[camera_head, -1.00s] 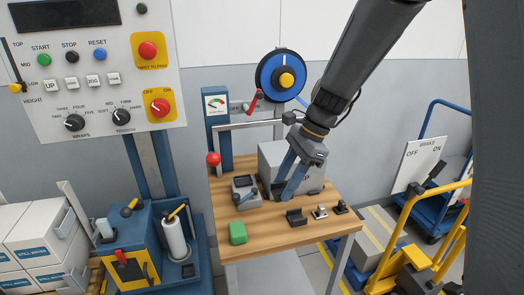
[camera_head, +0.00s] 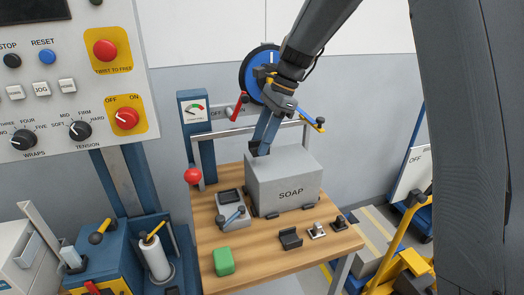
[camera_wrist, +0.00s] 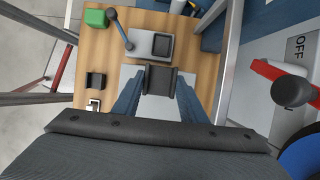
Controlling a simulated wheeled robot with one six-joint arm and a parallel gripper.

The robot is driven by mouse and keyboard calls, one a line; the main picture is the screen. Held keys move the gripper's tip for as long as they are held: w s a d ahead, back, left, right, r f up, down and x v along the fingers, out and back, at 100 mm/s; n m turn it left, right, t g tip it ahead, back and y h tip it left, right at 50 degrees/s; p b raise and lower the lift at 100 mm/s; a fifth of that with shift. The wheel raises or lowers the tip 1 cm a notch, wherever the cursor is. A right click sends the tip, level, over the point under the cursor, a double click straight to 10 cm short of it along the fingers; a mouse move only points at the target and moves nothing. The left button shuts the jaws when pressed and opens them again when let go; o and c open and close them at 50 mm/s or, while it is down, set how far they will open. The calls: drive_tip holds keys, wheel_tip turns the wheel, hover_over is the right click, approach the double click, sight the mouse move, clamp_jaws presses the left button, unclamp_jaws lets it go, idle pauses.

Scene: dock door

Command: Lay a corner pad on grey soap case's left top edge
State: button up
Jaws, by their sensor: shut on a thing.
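The grey soap case (camera_head: 285,190) stands on the wooden bench, marked SOAP on its front. My gripper (camera_head: 259,146) is shut on a dark corner pad (camera_head: 254,149) at the far part of the case's left top edge. In the wrist view the pad (camera_wrist: 160,79) sits between my two blue fingers, with the light grey case top (camera_wrist: 155,108) behind it. I cannot tell whether the pad touches the edge or hangs just above it. Another dark pad (camera_head: 290,238) lies on the bench in front of the case.
A green block (camera_head: 223,261) lies at the bench's front left. Small brackets (camera_head: 317,230) lie at the front right. A blue reel (camera_head: 261,73) and metal frame stand behind.

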drive_tip(key=shift+f+p, duration=0.45)
drive_tip(key=shift+f, duration=1.55)
drive_tip(key=shift+f, duration=0.15)
drive_tip(key=o, duration=1)
